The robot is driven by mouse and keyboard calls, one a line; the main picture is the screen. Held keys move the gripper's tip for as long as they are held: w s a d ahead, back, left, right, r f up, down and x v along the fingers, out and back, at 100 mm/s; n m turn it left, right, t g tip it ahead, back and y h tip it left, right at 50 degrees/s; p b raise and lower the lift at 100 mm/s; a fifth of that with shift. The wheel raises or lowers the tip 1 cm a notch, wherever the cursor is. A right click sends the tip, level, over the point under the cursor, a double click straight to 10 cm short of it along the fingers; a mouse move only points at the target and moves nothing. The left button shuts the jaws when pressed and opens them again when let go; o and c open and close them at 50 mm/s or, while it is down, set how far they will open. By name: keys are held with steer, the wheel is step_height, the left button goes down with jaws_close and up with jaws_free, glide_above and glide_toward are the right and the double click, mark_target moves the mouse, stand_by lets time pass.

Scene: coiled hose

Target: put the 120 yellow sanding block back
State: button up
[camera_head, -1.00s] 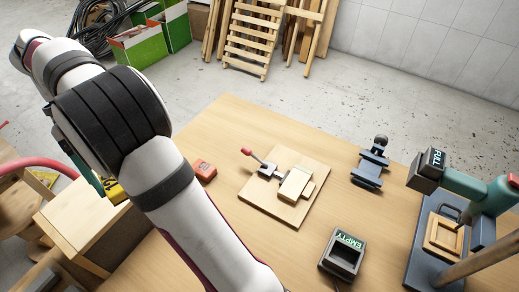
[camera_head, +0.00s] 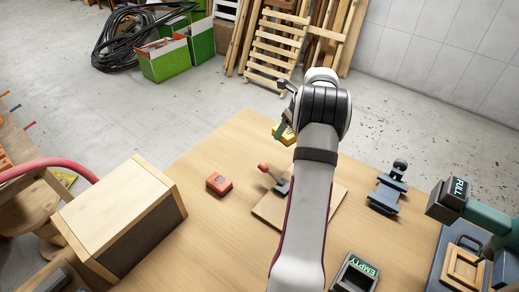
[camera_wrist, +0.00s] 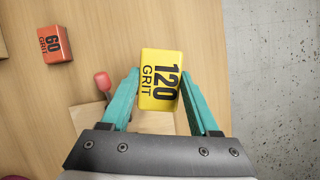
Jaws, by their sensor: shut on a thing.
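The yellow sanding block (camera_wrist: 160,80), marked "120 GRIT", sits between the teal fingers of my gripper (camera_wrist: 160,98) in the wrist view. My gripper is shut on it. In the head view the block (camera_head: 287,133) shows as a small yellow piece beside my gripper (camera_head: 283,128), near the far edge of the table. My arm hides part of both there. I cannot tell the block's exact height above the table.
An orange block (camera_head: 218,183), marked "60 GRIT" in the wrist view (camera_wrist: 54,44), lies on the table (camera_head: 210,225). A clamp board (camera_head: 270,207) is partly hidden by my arm. A wooden box (camera_head: 125,215) stands left. The "EMPTY" holder (camera_head: 356,270) is at the front.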

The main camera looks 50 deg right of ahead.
steer(key=shift+s+d+f+m, duration=0.2)
steer(key=shift+s+d+m, duration=0.35)
steer(key=shift+d, duration=0.15)
steer(key=shift+w+d+f+h, duration=0.15)
steer(key=shift+w+f+h, duration=0.05)
steer(key=shift+f+h, duration=0.1)
glide_toward(258, 147)
steer(key=shift+w+d+f+m, duration=0.15)
steer(key=shift+w+d+f, duration=0.15)
steer(key=shift+w, duration=0.2)
steer(key=shift+w+d+f+m, duration=0.15)
steer(key=shift+w+f, duration=0.15)
steer(key=shift+w, duration=0.15)
steer(key=shift+w+f, duration=0.25)
steer(key=shift+f, duration=1.85)
steer(key=shift+f, duration=0.1)
steer(key=o, duration=1.3)
